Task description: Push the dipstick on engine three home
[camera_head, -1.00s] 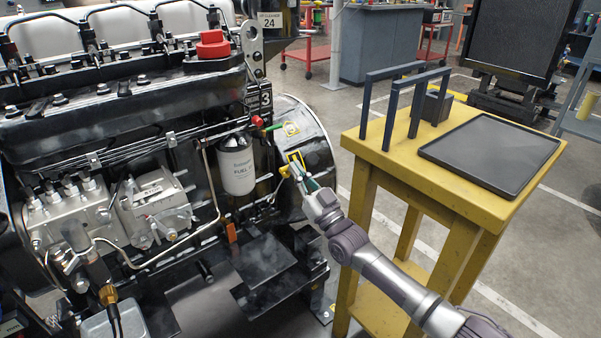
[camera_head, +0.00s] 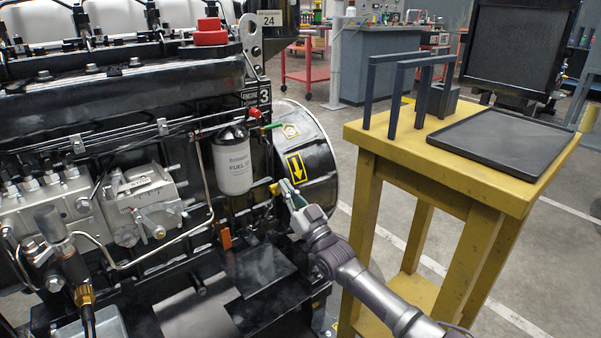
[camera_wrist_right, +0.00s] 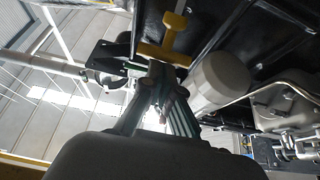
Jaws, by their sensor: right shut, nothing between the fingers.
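Engine three, with its "3" plate (camera_head: 264,97), fills the left of the head view. The dipstick's yellow handle (camera_head: 275,188) shows beside the white fuel filter (camera_head: 233,165). In the right wrist view the yellow T-shaped handle (camera_wrist_right: 163,54) is just beyond the fingertips. My right gripper (camera_head: 287,190) is shut and empty, with its tips close beside the handle. Whether they touch it, I cannot tell. The dipstick's seat is not clear in either view. My left gripper is not in view.
A yellow table (camera_head: 460,180) with a dark tray (camera_head: 500,142) and dark upright frames (camera_head: 408,92) stands right of my right arm. The round black housing (camera_head: 318,155) with a yellow arrow label is behind the gripper.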

